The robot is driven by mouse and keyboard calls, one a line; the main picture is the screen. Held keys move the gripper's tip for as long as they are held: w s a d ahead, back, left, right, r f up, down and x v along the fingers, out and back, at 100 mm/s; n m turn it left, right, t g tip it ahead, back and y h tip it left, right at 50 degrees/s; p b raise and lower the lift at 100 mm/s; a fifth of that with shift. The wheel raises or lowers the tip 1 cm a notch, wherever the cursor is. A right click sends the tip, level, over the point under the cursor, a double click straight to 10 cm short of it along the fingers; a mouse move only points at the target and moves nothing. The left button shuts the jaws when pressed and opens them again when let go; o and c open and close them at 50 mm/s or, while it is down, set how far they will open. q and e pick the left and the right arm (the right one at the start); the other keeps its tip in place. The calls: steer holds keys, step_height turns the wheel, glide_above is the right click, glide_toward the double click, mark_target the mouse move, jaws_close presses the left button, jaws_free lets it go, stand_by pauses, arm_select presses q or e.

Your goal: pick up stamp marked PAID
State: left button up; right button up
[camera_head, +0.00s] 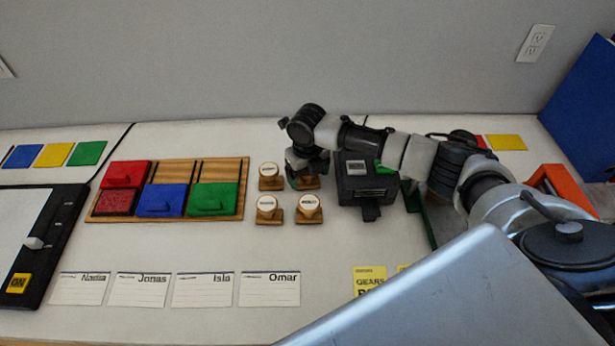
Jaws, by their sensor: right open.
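Several wooden stamps with round pale tops stand in two rows right of the ink pads: back left (269,173), front left (267,207), front right (309,207) and back right (308,184). The tops carry small dark lettering, too small to read, so I cannot tell which one says PAID. My right gripper (303,172) is open and points down over the back right stamp, hiding its top. I cannot tell whether the fingers touch it. My left gripper is not in view.
A wooden tray (246,172) holds red, blue and green ink pads. A black device (366,185) stands close right of the stamps. Name cards (205,290) lie in front. A black-framed board (40,245) is at left. The table between stamps and cards is clear.

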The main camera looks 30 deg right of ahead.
steer(key=shift+f, duration=0.1)
steer(key=shift+c, duration=0.3)
steer(key=c, duration=1)
steer(key=shift+o, duration=0.2)
steer(key=shift+r, duration=0.2)
